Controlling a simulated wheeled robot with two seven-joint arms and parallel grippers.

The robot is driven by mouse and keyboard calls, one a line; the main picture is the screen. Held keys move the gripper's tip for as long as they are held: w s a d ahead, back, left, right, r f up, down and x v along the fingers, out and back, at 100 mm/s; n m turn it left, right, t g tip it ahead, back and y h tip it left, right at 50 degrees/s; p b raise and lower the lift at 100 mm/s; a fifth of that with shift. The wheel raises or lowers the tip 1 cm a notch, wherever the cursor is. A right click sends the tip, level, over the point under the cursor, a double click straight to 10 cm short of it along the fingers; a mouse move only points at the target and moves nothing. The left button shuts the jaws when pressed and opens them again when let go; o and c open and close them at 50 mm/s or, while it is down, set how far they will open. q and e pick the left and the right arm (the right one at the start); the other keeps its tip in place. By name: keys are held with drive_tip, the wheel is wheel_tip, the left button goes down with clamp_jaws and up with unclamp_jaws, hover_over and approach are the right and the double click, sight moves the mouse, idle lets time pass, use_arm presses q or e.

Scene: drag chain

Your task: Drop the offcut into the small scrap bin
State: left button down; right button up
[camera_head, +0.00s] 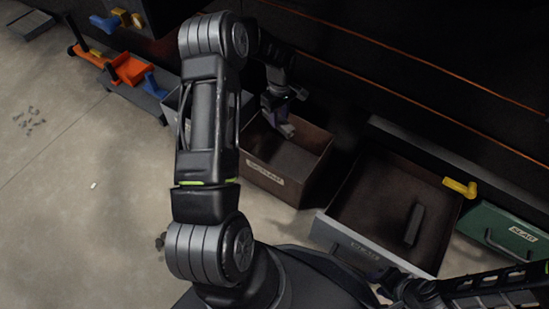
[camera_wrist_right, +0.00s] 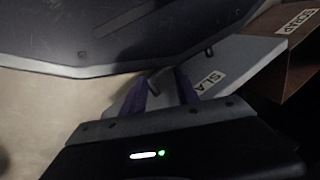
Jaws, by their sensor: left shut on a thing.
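The small brown scrap bin (camera_head: 268,188) stands open near the middle of the head view, with a pale label on its front. My left gripper (camera_head: 279,108) is over the bin's back left part, shut on a light grey offcut (camera_head: 286,130). The offcut shows below the fingers, within the bin's outline; I cannot tell its height above the floor of the bin. In the right wrist view, the scrap bin (camera_wrist_right: 285,75) shows at the upper right. My right gripper (camera_wrist_right: 160,88) is open, its purple fingers apart by the grey drawer front; it is dim in the head view (camera_head: 383,285).
A larger open drawer (camera_head: 345,243) with a grey front stands right of the bin and holds a dark bar (camera_head: 413,225). A yellow handle (camera_head: 459,187) and a green labelled box (camera_head: 503,235) are further right. Orange and blue items (camera_head: 130,68) lie upper left.

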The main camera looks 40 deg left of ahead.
use_arm(q)
drive_tip(key=shift+f+b, duration=0.95)
drive_tip(key=shift+f, duration=0.85)
drive_tip(key=c, duration=1)
unclamp_jaws()
drive_tip(key=shift+o, duration=0.2)
wheel_tip(320, 180, up, 8)
drive_tip(key=p, duration=0.3)
drive_tip(key=shift+f, duration=0.1)
